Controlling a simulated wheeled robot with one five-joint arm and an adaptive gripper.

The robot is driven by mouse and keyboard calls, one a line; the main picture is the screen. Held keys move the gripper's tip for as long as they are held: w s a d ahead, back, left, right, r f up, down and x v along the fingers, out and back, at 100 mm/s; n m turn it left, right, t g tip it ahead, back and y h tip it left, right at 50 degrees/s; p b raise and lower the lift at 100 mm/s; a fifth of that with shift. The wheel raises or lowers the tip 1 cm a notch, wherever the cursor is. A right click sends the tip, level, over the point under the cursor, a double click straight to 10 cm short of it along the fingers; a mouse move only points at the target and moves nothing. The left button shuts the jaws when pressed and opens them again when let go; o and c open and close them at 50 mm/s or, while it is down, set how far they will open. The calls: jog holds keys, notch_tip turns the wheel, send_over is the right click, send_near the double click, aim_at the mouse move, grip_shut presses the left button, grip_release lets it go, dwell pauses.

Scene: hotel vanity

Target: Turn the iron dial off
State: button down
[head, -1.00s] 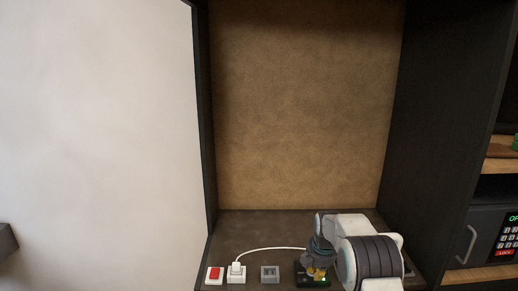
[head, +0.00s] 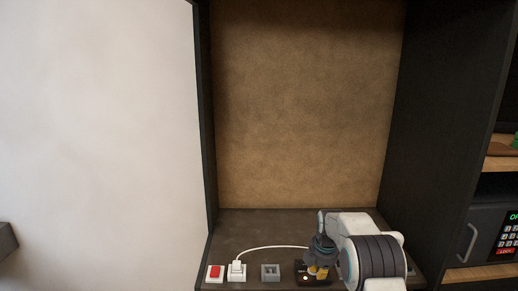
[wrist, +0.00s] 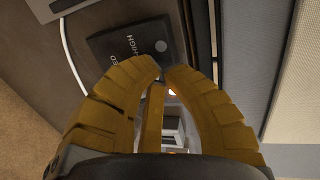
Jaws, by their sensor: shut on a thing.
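The iron's black dial panel (head: 299,268) sits on the counter at the lower middle of the head view, partly covered by my gripper. In the wrist view the panel (wrist: 118,42) shows the word HIGH and part of another label, with a small round grey spot near them. My gripper (head: 318,274) points down over the panel. In the wrist view its yellow fingers (wrist: 162,72) close together at the panel's edge, shut on the dial. The dial itself is mostly hidden by the fingers, so its setting cannot be read. A small pale light shows on the panel in the head view.
To the left on the counter (head: 285,222) are a grey socket block (head: 270,272), a white plug (head: 237,269) with a white cord, and a red switch (head: 215,273). A dark cabinet wall (head: 435,130) stands on the right. The counter behind is clear.

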jog(key=shift+w+d+r, duration=0.1)
jog(key=shift+d+r, duration=0.2)
jog(key=shift+d, duration=0.15)
jog(key=shift+a+r+p, duration=0.15)
jog(key=shift+r+p, duration=0.35)
jog(key=shift+r, duration=0.25)
jog(key=p+v, duration=0.3)
jog(key=v, duration=0.1)
jog(key=shift+w+a+r, duration=0.1)
jog(key=shift+w+r, duration=0.05)
jog(key=shift+w, duration=0.15)
